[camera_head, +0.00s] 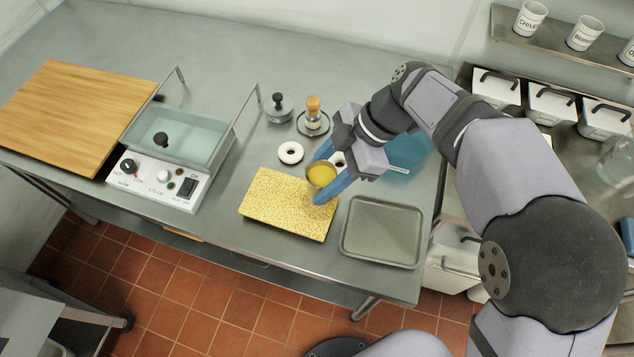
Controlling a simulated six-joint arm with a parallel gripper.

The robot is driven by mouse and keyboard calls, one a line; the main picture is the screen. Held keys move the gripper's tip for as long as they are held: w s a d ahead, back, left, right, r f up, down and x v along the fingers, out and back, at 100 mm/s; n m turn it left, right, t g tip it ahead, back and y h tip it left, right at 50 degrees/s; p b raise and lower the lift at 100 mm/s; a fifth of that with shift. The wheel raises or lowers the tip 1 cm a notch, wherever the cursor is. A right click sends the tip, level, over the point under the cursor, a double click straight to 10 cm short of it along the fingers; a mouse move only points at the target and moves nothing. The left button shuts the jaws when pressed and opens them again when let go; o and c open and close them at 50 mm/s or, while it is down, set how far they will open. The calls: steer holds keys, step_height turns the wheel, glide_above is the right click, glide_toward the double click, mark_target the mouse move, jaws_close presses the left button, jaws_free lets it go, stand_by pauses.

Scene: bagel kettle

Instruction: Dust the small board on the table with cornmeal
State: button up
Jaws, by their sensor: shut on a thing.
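The small board (285,205) lies flat on the steel table. Its top looks speckled yellow all over, as if covered with cornmeal. My gripper (323,180) has blue fingers and is shut on a small round cup (320,174) with yellow cornmeal showing inside. The cup is over or beside the board's upper right edge; its exact height above the board is hard to tell. The cup's lower side is partly hidden by a finger.
A white ring-shaped bagel (290,152) lies behind the board, and another (338,160) is partly hidden by my gripper. An empty grey tray (382,232) is right of the board. A water-filled kettle (175,137) and a large wooden board (70,112) stand left. A wood-handled tool (313,115) stands behind.

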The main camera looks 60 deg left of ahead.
steer(key=shift+w+a, duration=0.2)
steer(key=shift+w, duration=0.05)
steer(key=shift+s, duration=0.1)
steer(key=s+a+p, duration=0.3)
steer(key=s+a, duration=0.6)
steer(key=shift+a, duration=0.3)
stand_by(0.5)
steer(key=shift+r, duration=0.2)
step_height(320, 180, up, 11)
steer(key=p, duration=0.6)
steer(key=shift+p, duration=0.35)
steer(key=shift+f, duration=0.15)
